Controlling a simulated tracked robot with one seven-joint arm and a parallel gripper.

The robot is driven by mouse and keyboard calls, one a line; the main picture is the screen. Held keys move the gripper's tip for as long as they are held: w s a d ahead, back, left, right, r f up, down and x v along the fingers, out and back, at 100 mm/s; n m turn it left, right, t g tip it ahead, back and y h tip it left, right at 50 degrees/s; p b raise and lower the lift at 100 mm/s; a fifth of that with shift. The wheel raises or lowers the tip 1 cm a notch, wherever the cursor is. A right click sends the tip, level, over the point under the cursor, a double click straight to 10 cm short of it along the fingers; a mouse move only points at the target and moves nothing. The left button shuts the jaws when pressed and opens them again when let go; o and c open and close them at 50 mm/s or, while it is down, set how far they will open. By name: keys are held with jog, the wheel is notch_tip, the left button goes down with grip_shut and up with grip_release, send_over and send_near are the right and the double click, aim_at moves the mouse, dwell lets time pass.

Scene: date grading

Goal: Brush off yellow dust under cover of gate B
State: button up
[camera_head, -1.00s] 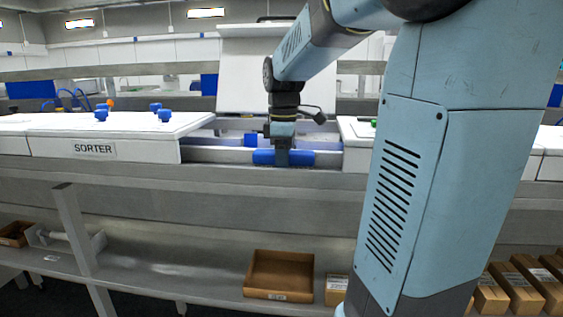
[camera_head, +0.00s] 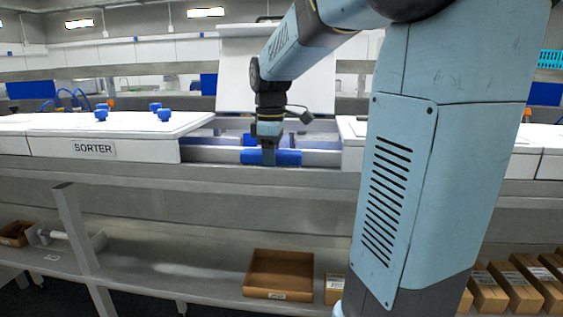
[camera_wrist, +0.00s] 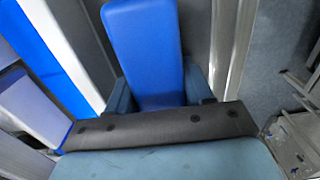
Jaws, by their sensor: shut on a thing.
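My gripper (camera_head: 268,146) is shut on a blue tool (camera_head: 288,158), seemingly a brush, and holds it over the open bay between the white covers. In the wrist view the tool's blue handle (camera_wrist: 143,45) stands between my two fingers (camera_wrist: 159,97). No bristles can be made out. A white cover (camera_head: 228,75) stands raised behind the bay. No gate letter is readable, and no yellow dust can be made out. My gripper and the tool hide part of the bay floor.
A white cover with the label SORTER (camera_head: 94,148) and blue knobs closes the left side. Another white cover (camera_head: 352,143) borders the bay on the right. A blue block (camera_head: 249,139) sits inside the bay. An open brown box (camera_head: 280,272) stands on the lower shelf.

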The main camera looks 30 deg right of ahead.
aim_at(241, 158)
jog(key=shift+w+a+r, duration=0.1)
jog(key=shift+w+a, duration=0.65)
jog(key=shift+a, duration=0.3)
jog(key=shift+w+a, duration=0.7)
jog(key=shift+a, duration=0.4)
jog(key=shift+w+a+r, duration=0.1)
jog(key=shift+w+a, duration=0.65)
jog(key=shift+a, duration=0.3)
notch_tip(241, 158, up, 12)
jog(key=shift+s+d, duration=0.1)
